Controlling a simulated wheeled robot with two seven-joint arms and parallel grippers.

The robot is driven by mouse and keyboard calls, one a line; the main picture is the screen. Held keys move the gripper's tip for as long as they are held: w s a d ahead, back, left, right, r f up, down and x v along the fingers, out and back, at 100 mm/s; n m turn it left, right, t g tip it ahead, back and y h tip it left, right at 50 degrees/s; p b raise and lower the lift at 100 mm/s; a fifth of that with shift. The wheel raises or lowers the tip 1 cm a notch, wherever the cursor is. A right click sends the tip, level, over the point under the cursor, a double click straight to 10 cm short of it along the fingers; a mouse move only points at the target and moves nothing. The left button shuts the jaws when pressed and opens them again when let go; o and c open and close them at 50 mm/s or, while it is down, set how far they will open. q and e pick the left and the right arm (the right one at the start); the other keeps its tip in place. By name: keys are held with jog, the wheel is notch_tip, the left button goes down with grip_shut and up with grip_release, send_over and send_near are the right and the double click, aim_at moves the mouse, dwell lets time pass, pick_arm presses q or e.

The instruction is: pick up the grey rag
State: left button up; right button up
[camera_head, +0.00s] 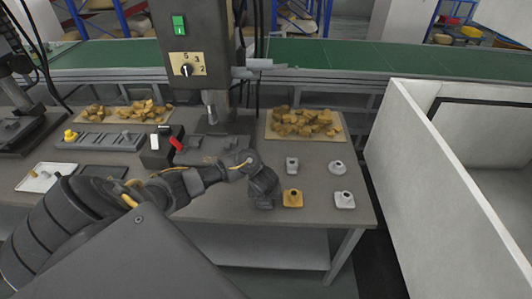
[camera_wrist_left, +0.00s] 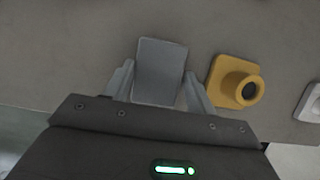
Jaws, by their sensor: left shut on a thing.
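My left gripper (camera_head: 263,190) is low over the right part of the workbench (camera_head: 230,205). In the left wrist view the left gripper (camera_wrist_left: 160,92) has its two fingers on either side of a flat grey rectangular piece, which I take for the grey rag (camera_wrist_left: 160,68). It is shut on this piece. The rag lies at bench level or just above it; I cannot tell which. In the head view the gripper hides it. My right gripper is not in view.
A yellow fitting (camera_wrist_left: 236,82) sits close beside the right finger and also shows in the head view (camera_head: 292,198). Several pale fittings (camera_head: 344,199) stand nearby. A machine column (camera_head: 200,70) rises behind. A white-walled bin (camera_head: 440,170) is at the right.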

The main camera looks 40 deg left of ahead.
pick_arm(q)
jog(key=shift+d, duration=0.1)
jog(key=shift+r, duration=0.45)
notch_tip(320, 180, up, 3)
jog(key=shift+r+p, duration=0.1)
jog(key=shift+p, duration=0.7)
jog(key=s+a+r+p, duration=0.3)
jog(key=s+r, duration=0.6)
jog(key=s, duration=0.4)
jog(key=shift+s+a+p, duration=0.25)
jog(key=shift+s+p, duration=0.1)
jog(key=shift+p, duration=0.25)
jog(key=shift+w, duration=0.1)
